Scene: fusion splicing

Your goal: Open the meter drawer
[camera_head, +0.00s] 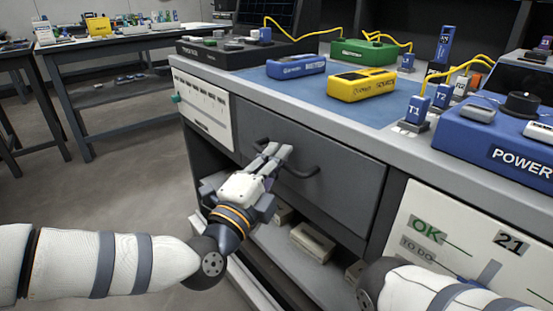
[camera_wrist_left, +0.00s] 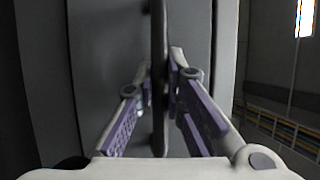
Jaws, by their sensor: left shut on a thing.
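The drawer (camera_head: 350,190) is a dark grey panel under the bench top, with a dark bar handle (camera_head: 305,173). Its front looks about flush with the bench; I cannot tell whether there is a small gap. My left gripper (camera_head: 277,151) is shut on the handle, its fingers hiding the handle's middle. In the left wrist view the handle (camera_wrist_left: 158,60) runs upright between the two fingers (camera_wrist_left: 160,85), with the drawer front (camera_wrist_left: 105,40) behind. The inside of the drawer is hidden. My right forearm shows at the lower right of the head view, but its gripper is out of the picture.
On the bench top (camera_head: 400,115) stand a yellow meter (camera_head: 362,85), a blue meter (camera_head: 296,67), a green device (camera_head: 364,52) and a blue power unit (camera_head: 510,145). An open shelf (camera_head: 285,245) with small boxes lies below the drawer. Floor is clear to the left.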

